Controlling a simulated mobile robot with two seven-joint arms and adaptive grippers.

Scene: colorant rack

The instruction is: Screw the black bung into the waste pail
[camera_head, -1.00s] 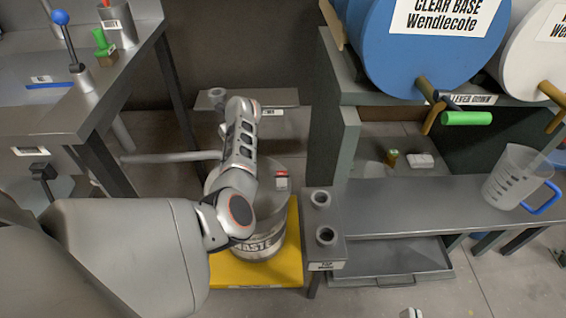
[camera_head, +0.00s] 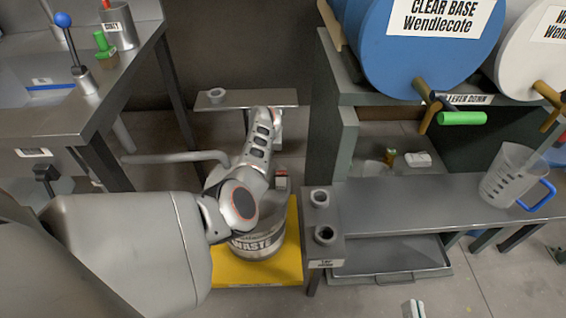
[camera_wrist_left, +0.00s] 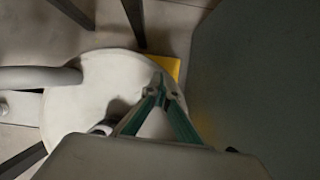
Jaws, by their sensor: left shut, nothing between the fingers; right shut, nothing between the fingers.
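The waste pail (camera_head: 258,244) stands on a yellow mat (camera_head: 255,273), its top largely hidden behind my left arm. A black ring-shaped piece, perhaps the black bung (camera_head: 325,235), sits on the narrow stand right of the pail. My left arm reaches over the pail; its gripper is hidden in the head view. In the left wrist view my left gripper (camera_wrist_left: 158,92) is shut and empty over a broad pale round surface (camera_wrist_left: 95,85), apparently the pail's. I cannot tell whether it touches. My right gripper (camera_head: 413,308), shut and empty, barely shows at the bottom edge, away from the pail.
A grey ring (camera_head: 319,197) sits behind the black one on the stand. Another ring (camera_head: 217,95) is on the back shelf. A grey pipe (camera_head: 175,158) extends toward the pail from the left. A clear jug (camera_head: 508,175) stands on the right bench, below blue and white drums.

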